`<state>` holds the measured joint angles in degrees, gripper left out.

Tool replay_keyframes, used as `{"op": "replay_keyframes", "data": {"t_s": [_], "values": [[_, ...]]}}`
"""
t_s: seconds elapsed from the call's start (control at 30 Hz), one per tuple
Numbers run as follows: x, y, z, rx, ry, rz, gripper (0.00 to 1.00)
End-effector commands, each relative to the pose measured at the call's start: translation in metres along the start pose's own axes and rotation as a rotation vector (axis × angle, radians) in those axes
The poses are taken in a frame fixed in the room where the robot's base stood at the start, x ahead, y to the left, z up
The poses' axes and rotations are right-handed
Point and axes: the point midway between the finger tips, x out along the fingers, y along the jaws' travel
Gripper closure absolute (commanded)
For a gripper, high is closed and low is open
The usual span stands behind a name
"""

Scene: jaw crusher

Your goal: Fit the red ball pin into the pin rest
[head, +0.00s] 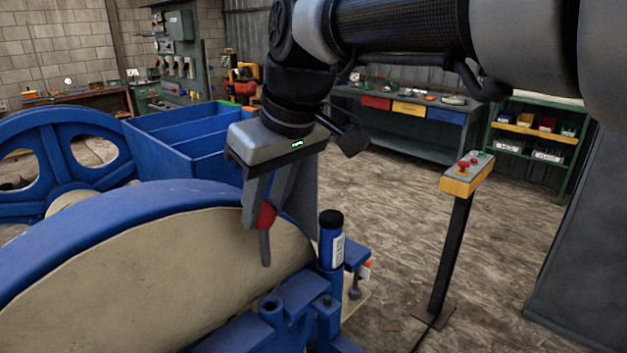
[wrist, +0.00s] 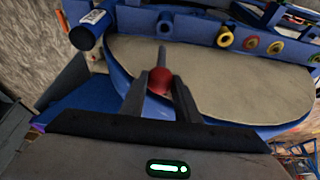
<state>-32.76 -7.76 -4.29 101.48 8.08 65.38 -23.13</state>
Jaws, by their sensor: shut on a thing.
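The red ball pin, a red ball (head: 265,215) with a grey shank (head: 265,248) pointing down, is in my gripper (head: 260,210). In the wrist view the red ball (wrist: 160,80) sits between the two grey fingertips (wrist: 158,88), which are shut on it, with the shank pointing away. The pin hangs in front of the tan face of a large blue-rimmed wheel. I cannot tell for certain which part is the pin rest. A blue bracket with round sockets (head: 290,298) stands below and right of the pin, apart from it.
The blue-rimmed wheel (head: 150,265) fills the lower left. A blue cylinder with a black cap (head: 331,240) stands just right of the pin; it also shows in the wrist view (wrist: 90,28). A control post (head: 467,175) stands to the right. Open floor lies between it and the workbench.

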Motion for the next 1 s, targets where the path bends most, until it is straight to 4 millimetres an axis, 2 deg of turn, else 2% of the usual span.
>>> {"op": "replay_keyframes", "data": {"t_s": [0.37, 0.8, 1.0], "values": [[-0.001, 0.001, 0.0, 0.001, 0.001, 0.001, 0.97], [0.034, 0.0, 0.014, 0.0, 0.001, 0.001, 0.97], [0.042, 0.0, 0.017, -0.001, 0.001, 0.0, 0.97]]}}
